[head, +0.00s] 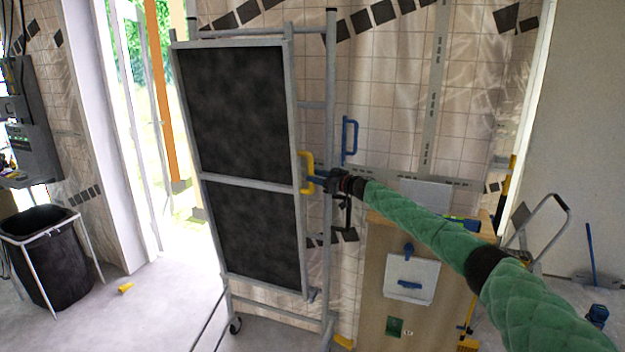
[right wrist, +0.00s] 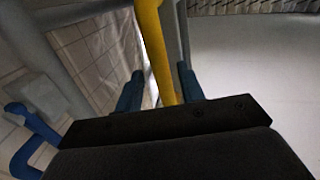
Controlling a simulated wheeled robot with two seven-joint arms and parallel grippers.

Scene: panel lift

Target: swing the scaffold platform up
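The scaffold platform (head: 240,120) is a black panel in a grey metal frame, standing nearly upright against the scaffold frame (head: 330,90) in the head view. A yellow handle (head: 304,160) sits on its right edge. My right gripper (head: 312,179) is at this handle, its arm coming in from the right. In the right wrist view the yellow handle (right wrist: 154,45) runs between the two blue fingers of my right gripper (right wrist: 160,90). The fingers stand apart, with a gap showing beside the handle. My left gripper is not in view.
A wooden cabinet (head: 385,290) stands right of the scaffold, below my right arm. A black bin (head: 50,265) stands at left, with a small yellow object (head: 125,288) on the floor. Floor between bin and scaffold is mostly clear.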

